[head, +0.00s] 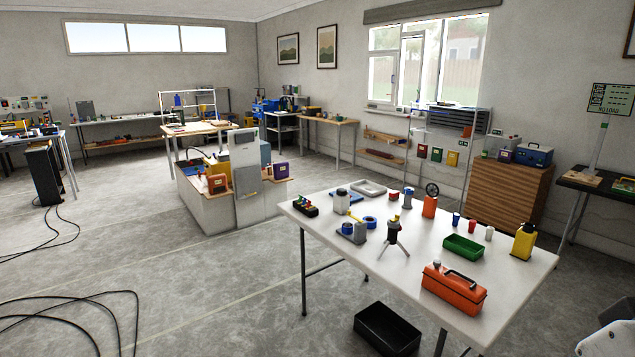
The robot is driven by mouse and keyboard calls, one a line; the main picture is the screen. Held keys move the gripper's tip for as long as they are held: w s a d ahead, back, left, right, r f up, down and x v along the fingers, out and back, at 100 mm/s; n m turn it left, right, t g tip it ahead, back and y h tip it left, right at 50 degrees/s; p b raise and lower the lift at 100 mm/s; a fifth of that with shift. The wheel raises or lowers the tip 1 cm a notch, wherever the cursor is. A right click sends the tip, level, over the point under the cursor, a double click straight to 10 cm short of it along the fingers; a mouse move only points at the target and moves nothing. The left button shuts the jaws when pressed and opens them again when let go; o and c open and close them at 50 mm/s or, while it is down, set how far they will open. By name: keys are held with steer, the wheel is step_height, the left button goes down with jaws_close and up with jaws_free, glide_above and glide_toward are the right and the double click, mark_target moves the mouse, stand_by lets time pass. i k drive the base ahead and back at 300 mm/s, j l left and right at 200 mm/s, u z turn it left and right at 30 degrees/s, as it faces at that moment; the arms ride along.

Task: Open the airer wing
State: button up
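I cannot pick out an airer or a wing of one with certainty. A pale upright frame (160,103) with thin bars stands around the wooden-topped bench at the back centre, but I cannot tell whether it is an airer. A dark slatted unit (459,119) is below the window; what it is cannot be told at this size. My gripper is not in view. A pale rounded shape at the bottom right corner is cut off by the frame's edge.
A white table (340,224) with an orange toolbox (453,289), a green tray (463,246) and several small items fills the right foreground. A black bin (388,329) lies on the floor by it. Black cables (70,304) cross the left floor. Open floor lies between.

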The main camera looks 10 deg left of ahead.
mark_target(247, 181)
steer(key=i+j+u, duration=0.2)
steer(key=i+u, duration=0.45)
steer(key=i, duration=0.15)
steer(key=i+j+u, duration=0.25)
steer(key=i+u, duration=0.2)
steer(key=i, duration=0.5)
steer(key=i+l+u, duration=0.1)
steer(key=i+u, duration=0.3)
steer(key=i, duration=0.55)
steer(key=i+l+u, duration=0.15)
steer(key=i, duration=1.75)
steer(key=i+z, duration=0.2)
steer(key=i, duration=0.25)
steer(key=i+j+z, duration=0.1)
steer(key=i+z, duration=0.15)
steer(key=i, duration=0.2)
steer(key=i+j+z, duration=0.2)
steer(key=i, duration=0.25)
steer(key=i+j+z, duration=0.2)
steer(key=i, duration=0.2)
steer(key=i+j+z, duration=0.1)
steer(key=i+z, duration=0.25)
steer(key=i+j+z, duration=0.15)
steer(key=i+z, duration=0.2)
steer(key=i+j+z, duration=0.35)
steer(key=k+l, duration=0.05)
steer(key=l, duration=0.05)
